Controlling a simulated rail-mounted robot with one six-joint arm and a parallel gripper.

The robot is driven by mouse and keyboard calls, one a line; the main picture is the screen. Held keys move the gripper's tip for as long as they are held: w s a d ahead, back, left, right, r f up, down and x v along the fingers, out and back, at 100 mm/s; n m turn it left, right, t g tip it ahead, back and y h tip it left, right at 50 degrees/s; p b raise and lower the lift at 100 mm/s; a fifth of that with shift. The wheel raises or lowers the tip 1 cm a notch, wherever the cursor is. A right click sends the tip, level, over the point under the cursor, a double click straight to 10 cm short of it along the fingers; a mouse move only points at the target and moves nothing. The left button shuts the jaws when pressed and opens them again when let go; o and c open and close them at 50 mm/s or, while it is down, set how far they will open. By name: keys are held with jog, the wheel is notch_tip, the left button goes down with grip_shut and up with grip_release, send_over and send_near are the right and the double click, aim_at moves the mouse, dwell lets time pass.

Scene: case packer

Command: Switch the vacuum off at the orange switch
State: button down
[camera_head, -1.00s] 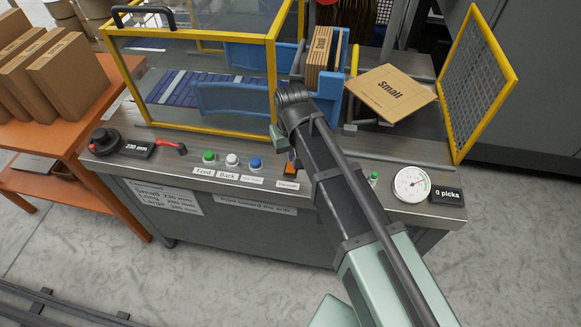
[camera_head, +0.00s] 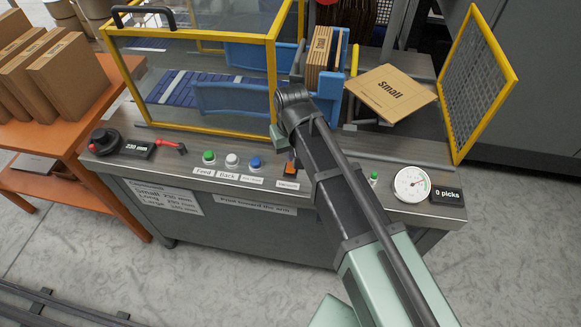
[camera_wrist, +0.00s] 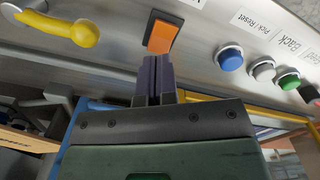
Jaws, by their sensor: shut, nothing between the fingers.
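The orange switch (camera_wrist: 160,36) sits in a dark frame on the metal panel, at the top middle of the wrist view. In the head view the orange switch (camera_head: 291,168) shows only as a small piece beside my arm, above the Vacuum label (camera_head: 288,184). My gripper (camera_wrist: 154,60) is shut and empty, with its fingertips just below the switch's lower edge in the wrist view. I cannot tell whether they touch it. In the head view the fingers are mostly hidden by my arm.
Blue (camera_head: 255,163), white (camera_head: 232,160) and green (camera_head: 209,156) buttons stand left of the switch in the head view. A yellow handle (camera_wrist: 85,33) is on the switch's other side in the wrist view. A yellow-framed guard (camera_head: 276,75) rises behind the panel.

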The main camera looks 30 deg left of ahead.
aim_at(291, 165)
jog(key=shift+f+b, duration=1.5)
dwell(0.5)
notch_tip(291, 165, up, 7)
jog(key=p, duration=0.7)
jog(key=shift+r, duration=0.15)
jog(key=w+d+r+m+p, duration=0.1)
jog(key=d+r+m+p, duration=0.1)
jog(key=d, duration=1.3)
jog(key=w+d+r+m+p, duration=0.1)
jog(key=d+m, duration=0.4)
jog(key=d, duration=1.1)
jog(key=w+d+r+m+p, duration=0.1)
jog(key=d+r+m+p, duration=0.2)
jog(key=d, duration=1.2)
jog(key=shift+w+d+r+p, duration=0.3)
jog(key=shift+w+r+p, duration=0.1)
jog(key=shift+r+p, duration=0.3)
